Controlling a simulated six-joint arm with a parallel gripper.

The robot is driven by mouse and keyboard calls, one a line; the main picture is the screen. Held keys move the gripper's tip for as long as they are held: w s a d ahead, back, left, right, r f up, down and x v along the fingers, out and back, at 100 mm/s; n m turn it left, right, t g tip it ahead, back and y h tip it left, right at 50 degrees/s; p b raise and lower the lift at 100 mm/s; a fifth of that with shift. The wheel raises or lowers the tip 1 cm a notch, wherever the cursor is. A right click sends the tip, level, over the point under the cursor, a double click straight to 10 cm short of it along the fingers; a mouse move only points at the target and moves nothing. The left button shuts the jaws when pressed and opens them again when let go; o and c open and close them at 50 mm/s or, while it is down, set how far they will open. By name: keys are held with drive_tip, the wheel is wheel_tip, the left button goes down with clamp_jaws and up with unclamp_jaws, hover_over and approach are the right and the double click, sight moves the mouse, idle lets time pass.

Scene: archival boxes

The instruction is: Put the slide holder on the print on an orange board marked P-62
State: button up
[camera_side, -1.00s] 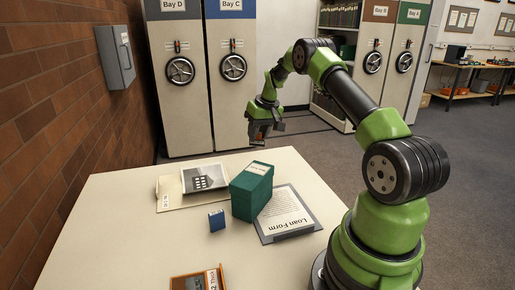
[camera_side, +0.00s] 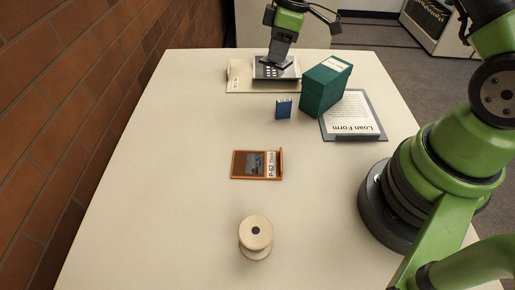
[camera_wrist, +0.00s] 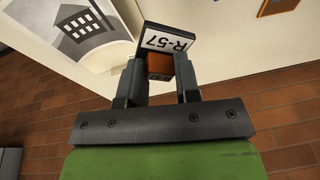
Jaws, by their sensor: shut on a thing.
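My gripper (camera_wrist: 160,88) is shut on a small orange-and-dark holder (camera_wrist: 160,66) with a white R-57 label, which I take for the slide holder; the fingers hide part of it. In the side view my gripper (camera_side: 275,60) is in front of the print on the cream board, and its held thing is hard to make out. The orange board (camera_side: 252,178), marked P-62, lies flat mid-table with a dark print (camera_side: 249,164) on it, clear of my gripper. Part of an orange board (camera_wrist: 277,5) shows at the wrist view's top right.
A cream board (camera_side: 240,78) with a grey building print lies at the back. A small blue box (camera_side: 284,108), a green box (camera_side: 324,88) and a Loan Form clipboard (camera_side: 352,117) stand between. A cream spool (camera_side: 256,238) is at the front.

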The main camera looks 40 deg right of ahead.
drive_tip(key=s+a+n+g, duration=0.1)
drive_tip(key=s+a+n, duration=0.3)
drive_tip(key=a+n, duration=0.45)
drive_tip(key=n+g, duration=0.2)
drive_tip(key=n, duration=0.5)
hover_over(257, 166)
drive_tip(key=shift+h, duration=0.3)
drive_tip(key=f, duration=0.4)
drive_tip(key=shift+w+d+f, duration=0.1)
drive_tip(key=shift+w+d, duration=0.15)
drive_tip(key=shift+d, duration=0.05)
drive_tip(key=shift+w+d+x, duration=0.1)
drive_tip(key=shift+d+x, duration=0.05)
drive_tip(key=shift+x, duration=0.7)
drive_tip(key=shift+w+d+x, duration=0.1)
drive_tip(key=shift+w+x, duration=0.05)
drive_tip(key=shift+x, duration=0.7)
drive_tip(key=shift+w+d+x, duration=0.1)
drive_tip(key=shift+d+x, duration=0.05)
drive_tip(key=shift+x, duration=0.7)
drive_tip(key=shift+f, duration=0.15)
drive_tip(key=o, duration=1)
